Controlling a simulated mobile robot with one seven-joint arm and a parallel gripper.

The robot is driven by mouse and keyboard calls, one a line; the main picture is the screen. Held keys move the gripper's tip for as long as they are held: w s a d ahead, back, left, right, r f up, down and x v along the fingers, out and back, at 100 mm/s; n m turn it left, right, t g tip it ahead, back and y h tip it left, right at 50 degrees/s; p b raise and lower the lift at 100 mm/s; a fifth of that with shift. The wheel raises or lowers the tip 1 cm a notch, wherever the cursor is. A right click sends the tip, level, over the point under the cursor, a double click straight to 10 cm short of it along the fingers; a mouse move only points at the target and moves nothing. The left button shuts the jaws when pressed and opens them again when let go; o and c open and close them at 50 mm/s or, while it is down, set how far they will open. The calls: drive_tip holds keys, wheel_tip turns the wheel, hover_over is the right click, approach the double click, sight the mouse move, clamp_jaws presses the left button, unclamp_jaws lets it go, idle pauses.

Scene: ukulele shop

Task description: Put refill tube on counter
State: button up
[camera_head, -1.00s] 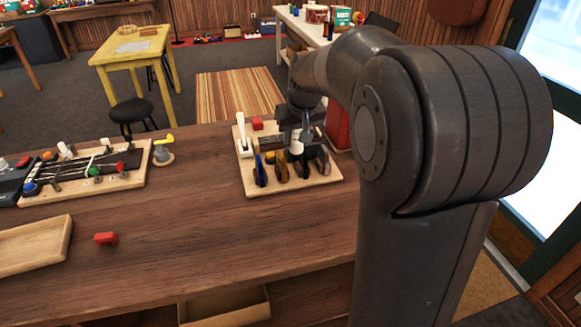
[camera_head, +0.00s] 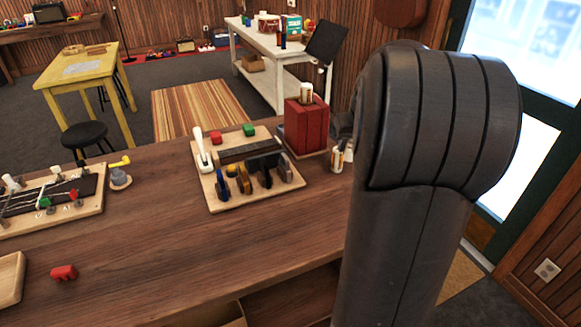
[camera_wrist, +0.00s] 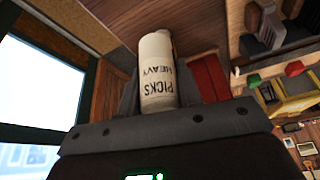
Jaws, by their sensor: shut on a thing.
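The refill tube is white with dark lettering reading "PICKS HEAVY" (camera_wrist: 157,70) and fills the middle of the wrist view. My gripper (camera_wrist: 158,92) is shut on it, with grey fingers on both sides. In the head view my gripper is mostly hidden behind my arm. A small pale tube (camera_head: 337,158) shows below it, just right of the red box, apparently the held one. I cannot tell whether it touches the wooden counter (camera_head: 270,235).
A red box (camera_head: 306,128) with a pale tube (camera_head: 306,92) on top stands close left of my gripper. A tool board (camera_head: 215,198) lies left of that. A red block (camera_head: 63,272) lies at the front left. The counter's middle front is clear.

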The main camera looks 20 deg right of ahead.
drive_tip(key=w+a+f, duration=0.1)
drive_tip(key=w+a, duration=0.1)
drive_tip(key=w+a+f, duration=0.1)
drive_tip(key=w+f, duration=0.1)
drive_tip(key=w+a+f, duration=0.2)
drive_tip(key=w, duration=0.1)
drive_tip(key=shift+w+a+f, duration=0.1)
drive_tip(key=shift+a+f, duration=0.1)
drive_tip(key=shift+a, duration=0.1)
drive_tip(key=shift+f, duration=2)
drive_tip(key=shift+f, duration=0.1)
drive_tip(key=o, duration=1)
drive_tip(key=shift+c, duration=0.2)
